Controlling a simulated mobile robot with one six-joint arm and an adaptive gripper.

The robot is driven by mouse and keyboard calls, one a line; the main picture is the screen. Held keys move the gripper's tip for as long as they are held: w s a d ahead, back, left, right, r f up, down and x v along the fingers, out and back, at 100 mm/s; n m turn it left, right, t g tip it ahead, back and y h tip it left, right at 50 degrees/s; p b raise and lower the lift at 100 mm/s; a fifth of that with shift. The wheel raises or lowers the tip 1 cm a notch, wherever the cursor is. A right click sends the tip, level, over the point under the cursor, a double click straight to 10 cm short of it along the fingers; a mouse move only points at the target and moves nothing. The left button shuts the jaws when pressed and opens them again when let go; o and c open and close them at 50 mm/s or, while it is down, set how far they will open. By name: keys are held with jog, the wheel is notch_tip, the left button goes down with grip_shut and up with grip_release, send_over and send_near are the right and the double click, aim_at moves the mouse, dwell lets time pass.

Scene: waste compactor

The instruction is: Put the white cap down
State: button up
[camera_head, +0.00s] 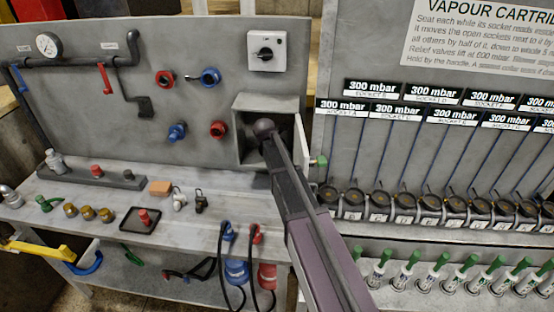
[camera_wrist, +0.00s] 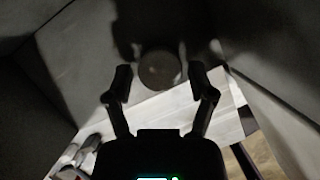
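My gripper (camera_wrist: 159,82) is inside a grey open-fronted box (camera_head: 240,134) on the back panel. In the wrist view its two fingers stand apart, with a round disc-like thing (camera_wrist: 160,70) between and just beyond the tips. A dark gap shows on each side of the disc, so the fingers do not appear to grip it. The disc looks grey-brown in shadow; I cannot tell whether it is the white cap. No white cap is clearly seen elsewhere. In the head view my arm hides the gripper and much of the box interior.
The box walls are close around my gripper. An open white door (camera_head: 302,143) stands at the box's right edge. Below is a grey bench (camera_head: 100,222) with several small fittings and a black tray (camera_head: 140,218). A rack of black sockets (camera_head: 430,205) stands right.

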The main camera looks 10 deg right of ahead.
jog(key=shift+r, duration=0.2)
dwell(0.4)
jog(key=p+v, duration=0.7)
jog(key=shift+r, duration=0.25)
